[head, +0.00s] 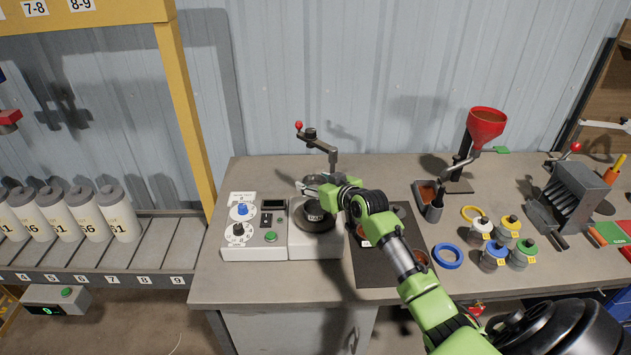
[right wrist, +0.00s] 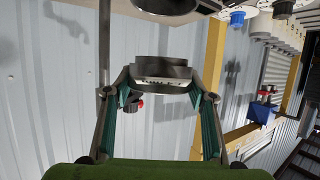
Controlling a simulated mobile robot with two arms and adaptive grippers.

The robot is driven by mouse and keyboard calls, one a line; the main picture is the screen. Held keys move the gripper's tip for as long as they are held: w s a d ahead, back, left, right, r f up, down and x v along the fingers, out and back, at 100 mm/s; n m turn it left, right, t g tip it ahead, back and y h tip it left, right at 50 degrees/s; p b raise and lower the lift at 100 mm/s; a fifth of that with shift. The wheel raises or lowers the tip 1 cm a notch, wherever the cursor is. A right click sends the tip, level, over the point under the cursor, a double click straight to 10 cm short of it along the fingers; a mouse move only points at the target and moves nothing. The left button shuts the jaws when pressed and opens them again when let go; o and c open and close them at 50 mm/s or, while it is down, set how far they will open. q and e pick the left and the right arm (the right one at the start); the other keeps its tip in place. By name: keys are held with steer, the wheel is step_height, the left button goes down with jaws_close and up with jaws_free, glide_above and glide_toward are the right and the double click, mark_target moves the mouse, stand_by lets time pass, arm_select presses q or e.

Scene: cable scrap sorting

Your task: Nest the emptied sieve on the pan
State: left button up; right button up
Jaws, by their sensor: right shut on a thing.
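My right gripper (head: 312,187) is above the shaker on the bench, its arm reaching in from the lower right. In the right wrist view the two fingers of the gripper (right wrist: 159,90) are shut on a round metal sieve (right wrist: 160,72), one on each side of its rim. In the head view the sieve is small and mostly hidden by the gripper. A dark round pan (head: 315,218) with a pale label sits on the shaker's right part, below the gripper. The sieve looks apart from the pan. My left gripper is not in view.
The shaker's control box (head: 254,240) has knobs and a green button. A post with a red-knobbed arm (head: 318,140) stands just behind the pan. A dark mat (head: 375,270) lies to the right. Farther right are a red funnel (head: 487,122), a blue ring (head: 448,256) and several small lidded jars.

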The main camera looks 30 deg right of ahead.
steer(key=shift+d+f+b, duration=0.1)
steer(key=shift+f+b, duration=2)
steer(key=shift+f, duration=0.5)
steer(key=shift+f+b, duration=0.3)
steer(key=shift+f, duration=0.3)
steer(key=o, duration=1.3)
steer(key=shift+s, duration=0.1)
steer(key=v, duration=1.2)
